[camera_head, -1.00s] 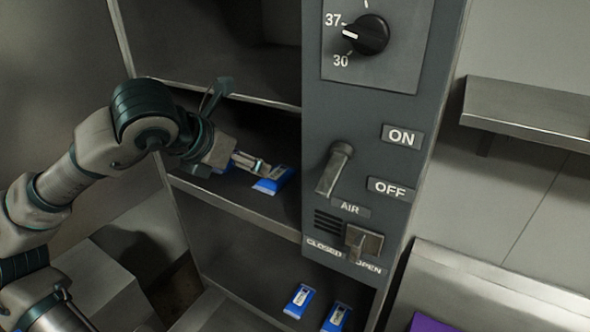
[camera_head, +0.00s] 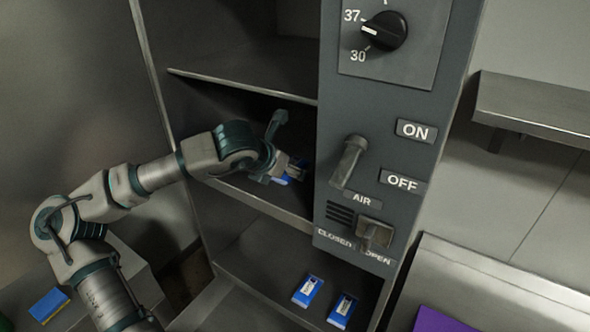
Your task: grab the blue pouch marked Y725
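My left arm reaches in from the left to the middle shelf of the cabinet. My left gripper (camera_head: 292,171) is at a blue and white pouch (camera_head: 282,181) on that shelf and hides most of it. I cannot tell whether the fingers are open or closed on it. Two more blue pouches with white labels lie on the lower shelf, one on the left (camera_head: 308,291) and one on the right (camera_head: 342,310). The markings on the pouches are too small to read, so I cannot tell which is Y725. My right gripper is not in view.
The middle shelf (camera_head: 262,203) has a metal front edge. A control panel (camera_head: 362,221) with a knob and levers stands right of the shelves. A blue and yellow block (camera_head: 48,305) is at lower left. A purple item (camera_head: 440,320) lies at lower right.

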